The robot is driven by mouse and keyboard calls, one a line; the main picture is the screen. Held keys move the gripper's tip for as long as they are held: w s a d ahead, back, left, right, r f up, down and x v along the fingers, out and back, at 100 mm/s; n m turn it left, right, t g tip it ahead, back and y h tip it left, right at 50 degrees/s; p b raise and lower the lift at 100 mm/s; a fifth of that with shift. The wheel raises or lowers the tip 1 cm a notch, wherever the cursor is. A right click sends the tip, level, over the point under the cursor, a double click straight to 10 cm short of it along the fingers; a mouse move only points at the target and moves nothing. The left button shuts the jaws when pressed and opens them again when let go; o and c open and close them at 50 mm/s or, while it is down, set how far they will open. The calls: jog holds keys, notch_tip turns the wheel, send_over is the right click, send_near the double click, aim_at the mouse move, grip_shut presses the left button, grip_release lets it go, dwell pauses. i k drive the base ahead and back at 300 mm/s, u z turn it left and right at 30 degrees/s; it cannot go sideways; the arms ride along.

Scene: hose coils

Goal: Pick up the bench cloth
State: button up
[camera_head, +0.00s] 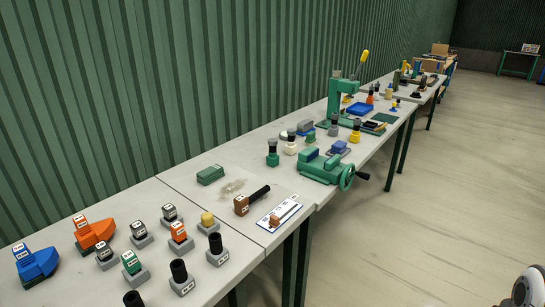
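I cannot tell for sure which thing is the bench cloth. A translucent, greyish crumpled or flat item (232,187) lies on the second table. A green block-like item (210,174), perhaps folded, lies just behind and left of it, near the wall. A flat dark green piece (385,118) lies farther along, by the green press. My gripper is not in view, and nothing shows being held.
The tables (190,192) stand in a row along a green corrugated wall. Blue (36,261) and orange (94,232) fittings and several labelled caps crowd the near table. A brown-headed tool (242,205), a green vise (325,167) and a green press (342,98) stand beyond. The floor (450,180) at right is clear.

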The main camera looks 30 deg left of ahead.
aim_at(207, 176)
jog(key=u, duration=0.7)
jog(key=i, duration=1.1)
jog(key=u, duration=1.2)
jog(key=i, duration=0.45)
jog(key=u, duration=0.05)
jog(key=k, duration=0.8)
jog(key=u, duration=0.2)
jog(key=i, duration=0.8)
jog(key=z, duration=0.1)
